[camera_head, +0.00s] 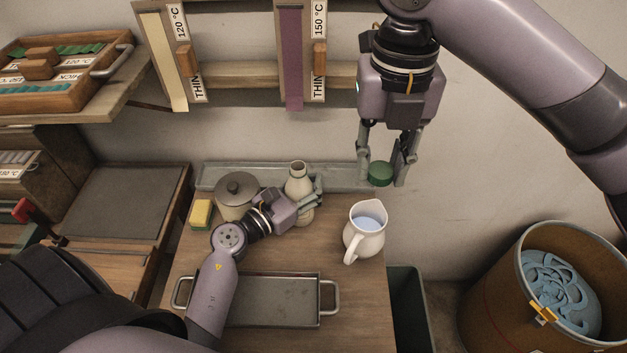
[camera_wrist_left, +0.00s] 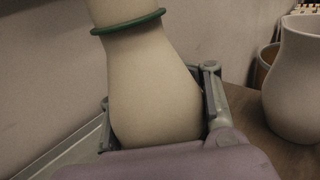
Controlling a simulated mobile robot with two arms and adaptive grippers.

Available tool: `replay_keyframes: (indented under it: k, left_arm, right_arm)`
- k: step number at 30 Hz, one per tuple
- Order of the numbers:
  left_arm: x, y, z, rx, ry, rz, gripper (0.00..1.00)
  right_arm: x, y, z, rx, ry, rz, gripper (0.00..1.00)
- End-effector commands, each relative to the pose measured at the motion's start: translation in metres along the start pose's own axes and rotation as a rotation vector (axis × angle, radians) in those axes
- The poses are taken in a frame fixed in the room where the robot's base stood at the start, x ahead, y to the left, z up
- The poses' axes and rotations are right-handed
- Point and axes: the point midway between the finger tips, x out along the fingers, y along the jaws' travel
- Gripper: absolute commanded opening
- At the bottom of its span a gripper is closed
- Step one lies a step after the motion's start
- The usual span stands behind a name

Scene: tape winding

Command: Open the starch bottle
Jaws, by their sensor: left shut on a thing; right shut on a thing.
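The starch bottle (camera_head: 298,178) is cream-coloured with an uncovered neck and stands upright on the wooden table. My left gripper (camera_head: 308,193) is shut around its body. In the left wrist view the bottle (camera_wrist_left: 150,90) fills the middle, with a green ring (camera_wrist_left: 128,22) around its neck and my left gripper's fingers (camera_wrist_left: 158,105) on both sides. My right gripper (camera_head: 386,174) is shut on a green cap (camera_head: 380,173), held in the air to the right of the bottle and apart from it. The bottle's lower part is partly hidden by my left gripper.
A white pitcher (camera_head: 365,232) of pale blue liquid stands right of the bottle. A metal tray (camera_head: 272,303) lies in front. A grey trough (camera_head: 215,177) runs along the wall behind.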

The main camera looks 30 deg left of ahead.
Motion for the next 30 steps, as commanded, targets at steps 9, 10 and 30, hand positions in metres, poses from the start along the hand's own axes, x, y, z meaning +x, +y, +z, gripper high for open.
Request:
replay_keyframes:
  k: [9, 10, 30]
  left_arm:
    - [-0.0001, -0.0001, -0.0021, 0.0, 0.001, 0.0, 0.47]
    - [-0.0001, -0.0001, -0.0021, -0.001, 0.001, 0.0, 0.49]
    - [0.0, -0.0002, 0.0026, -0.001, 0.0, 0.0, 0.65]
  right_arm:
    - [0.0016, 0.0, 0.0, 0.0, 0.0, 0.0, 0.0]
    - [0.0016, 0.0, 0.0, 0.0, 0.0, 0.0, 0.0]
    - [-0.0025, 0.0, 0.0, 0.0, 0.0, 0.0, 0.0]
